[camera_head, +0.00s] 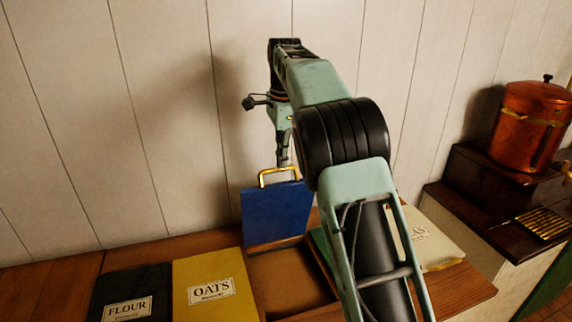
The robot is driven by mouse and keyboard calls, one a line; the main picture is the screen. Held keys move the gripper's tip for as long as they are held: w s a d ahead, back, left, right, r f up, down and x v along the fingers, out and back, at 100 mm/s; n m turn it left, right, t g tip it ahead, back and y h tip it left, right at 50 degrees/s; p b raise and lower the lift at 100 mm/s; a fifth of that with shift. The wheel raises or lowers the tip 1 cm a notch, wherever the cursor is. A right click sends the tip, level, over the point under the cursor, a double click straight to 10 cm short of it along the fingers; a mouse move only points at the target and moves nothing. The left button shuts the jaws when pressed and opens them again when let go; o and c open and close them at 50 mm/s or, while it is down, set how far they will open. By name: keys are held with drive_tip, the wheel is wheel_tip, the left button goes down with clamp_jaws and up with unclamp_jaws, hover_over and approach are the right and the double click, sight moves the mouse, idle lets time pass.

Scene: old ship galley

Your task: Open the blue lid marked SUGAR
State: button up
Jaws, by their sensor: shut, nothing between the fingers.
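The blue lid (272,216) stands raised, nearly upright, behind an open bin compartment (288,280) in the wooden chest. No SUGAR label shows on the face I see. A brass handle (279,172) is at the lid's top edge. My gripper (284,162) points down at the handle, right by its top bar. It is shut with nothing held. I cannot tell whether its fingertips touch the handle. My own arm hides part of the chest to the right.
A black FLOUR lid (124,298) and a yellow OATS lid (212,277) lie left. Partly hidden right are a green lid (321,246) and a cream lid (440,250). A copper pot (528,130) stands on a dark ledge. A plank wall rises close behind.

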drive_tip(key=o, duration=0.5)
drive_tip(key=shift+s+f, duration=0.2)
drive_tip(key=shift+f, duration=1.05)
drive_tip(key=shift+o, duration=0.9)
drive_tip(key=shift+w+a+f+g, duration=0.15)
drive_tip(key=shift+w+f+g, duration=0.15)
drive_tip(key=shift+w, duration=0.1)
drive_tip(key=shift+r, duration=0.25)
